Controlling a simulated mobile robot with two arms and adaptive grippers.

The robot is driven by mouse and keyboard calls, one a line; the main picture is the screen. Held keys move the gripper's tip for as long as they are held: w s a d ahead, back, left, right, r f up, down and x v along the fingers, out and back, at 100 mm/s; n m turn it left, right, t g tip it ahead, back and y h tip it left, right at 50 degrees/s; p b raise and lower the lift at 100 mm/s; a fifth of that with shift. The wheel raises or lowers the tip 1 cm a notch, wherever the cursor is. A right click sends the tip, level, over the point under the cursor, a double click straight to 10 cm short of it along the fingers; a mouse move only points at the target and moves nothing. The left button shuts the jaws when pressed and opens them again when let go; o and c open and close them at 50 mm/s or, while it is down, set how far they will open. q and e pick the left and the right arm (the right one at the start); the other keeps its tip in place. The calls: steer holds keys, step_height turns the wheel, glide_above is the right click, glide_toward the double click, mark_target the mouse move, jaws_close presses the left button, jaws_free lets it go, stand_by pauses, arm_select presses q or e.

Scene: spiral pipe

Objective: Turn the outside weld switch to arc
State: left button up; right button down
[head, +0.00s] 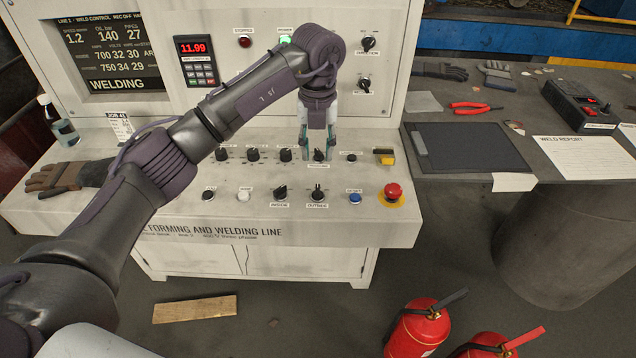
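The outside switch (317,192) is a black knob in the front row of the sloped control panel, above a label reading OUTSIDE. Its setting marks are too small to read. My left gripper (318,157) points down behind it, at the back row of knobs. Its fingers are apart, one on each side of a black back-row knob (319,155); I cannot tell whether they touch it. The inside switch (281,192) is left of the outside switch. My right gripper is not in view.
A blue button (355,198) and a red emergency stop (393,190) sit right of the outside switch. A yellow-black block (384,156) is behind them. A glove (66,177) lies on the panel's left. A side table (550,130) stands at right.

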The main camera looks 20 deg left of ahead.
mark_target(317, 189)
arm_select(q)
step_height(317, 189, down, 11)
steer(key=shift+p, duration=0.85)
jaws_close()
